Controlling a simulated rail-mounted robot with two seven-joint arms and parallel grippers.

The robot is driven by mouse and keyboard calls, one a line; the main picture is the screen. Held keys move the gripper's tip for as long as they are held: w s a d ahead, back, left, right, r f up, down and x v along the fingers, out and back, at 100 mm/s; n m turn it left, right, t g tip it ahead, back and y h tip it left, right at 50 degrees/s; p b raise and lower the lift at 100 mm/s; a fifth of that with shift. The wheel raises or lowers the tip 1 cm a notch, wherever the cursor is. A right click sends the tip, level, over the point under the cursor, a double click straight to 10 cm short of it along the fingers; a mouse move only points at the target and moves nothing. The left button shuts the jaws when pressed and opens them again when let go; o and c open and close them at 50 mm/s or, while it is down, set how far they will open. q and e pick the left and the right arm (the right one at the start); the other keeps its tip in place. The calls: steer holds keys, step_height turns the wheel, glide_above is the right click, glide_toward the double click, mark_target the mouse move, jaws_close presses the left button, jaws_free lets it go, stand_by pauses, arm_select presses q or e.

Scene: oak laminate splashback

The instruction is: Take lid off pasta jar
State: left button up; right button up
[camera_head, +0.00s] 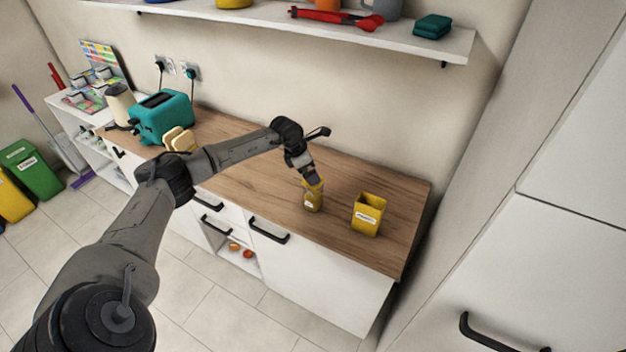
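My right gripper is not in view.
A teal toaster (163,117) and bread slices (180,140) are further left. The wooden counter (345,260) is clear in front. A shelf (440,45) hangs above.

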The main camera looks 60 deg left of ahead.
arm_select(q)
steer(key=shift+x, duration=1.85)
steer(key=shift+d, duration=0.1)
steer(key=c, duration=0.9)
